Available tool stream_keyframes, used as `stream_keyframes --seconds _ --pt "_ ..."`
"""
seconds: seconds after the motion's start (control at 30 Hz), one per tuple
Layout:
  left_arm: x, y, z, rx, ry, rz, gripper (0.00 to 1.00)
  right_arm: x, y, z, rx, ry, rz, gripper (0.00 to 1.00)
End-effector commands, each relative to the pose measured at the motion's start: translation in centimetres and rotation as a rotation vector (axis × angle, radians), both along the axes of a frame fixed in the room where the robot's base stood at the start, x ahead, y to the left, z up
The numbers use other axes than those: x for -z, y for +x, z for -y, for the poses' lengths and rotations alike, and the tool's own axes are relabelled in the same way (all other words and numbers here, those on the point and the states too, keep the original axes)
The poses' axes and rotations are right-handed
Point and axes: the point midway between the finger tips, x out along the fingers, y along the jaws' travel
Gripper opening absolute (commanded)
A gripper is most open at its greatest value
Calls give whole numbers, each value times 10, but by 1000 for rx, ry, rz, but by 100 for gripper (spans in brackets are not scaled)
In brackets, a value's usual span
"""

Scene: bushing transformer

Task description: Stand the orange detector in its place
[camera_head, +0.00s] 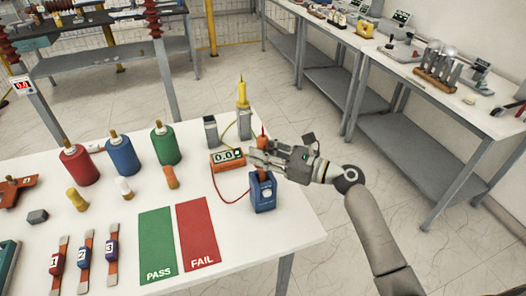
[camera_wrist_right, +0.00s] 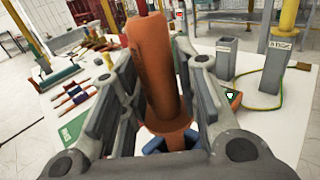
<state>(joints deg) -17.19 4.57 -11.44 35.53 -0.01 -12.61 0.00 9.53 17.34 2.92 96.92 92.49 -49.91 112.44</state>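The orange detector (camera_wrist_right: 152,70) is a thick orange handle with a flange near its lower end. It stands between the two fingers of my right gripper (camera_wrist_right: 155,75), which look closed against its sides. In the head view the right gripper (camera_head: 259,157) comes in from the right and hides most of the detector; its red tip (camera_head: 262,132) shows above. The blue holder (camera_head: 263,194) is directly below, and its blue rim (camera_wrist_right: 178,140) shows under the flange in the wrist view. Whether the lower end is seated in it is hidden. My left gripper is not in view.
An orange meter (camera_head: 227,160) with a red lead stands left of the holder. Behind are an empty grey socket (camera_head: 211,132) and a grey socket with a yellow rod (camera_head: 242,94). Green PASS (camera_head: 158,245) and red FAIL (camera_head: 198,233) mats lie in front.

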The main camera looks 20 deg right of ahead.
Motion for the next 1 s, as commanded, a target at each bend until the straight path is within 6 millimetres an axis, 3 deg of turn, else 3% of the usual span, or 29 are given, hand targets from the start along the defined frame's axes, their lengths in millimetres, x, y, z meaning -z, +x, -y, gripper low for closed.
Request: stream_keyframes --seconds 0.1,0.47,1.0 --pt "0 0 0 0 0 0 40 0 0 0 0 0 0 48" --pt "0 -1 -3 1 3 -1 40 1 -2 2 0 -2 -2 48" --pt "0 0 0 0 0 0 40 2 -68 73 1 -3 -3 48"
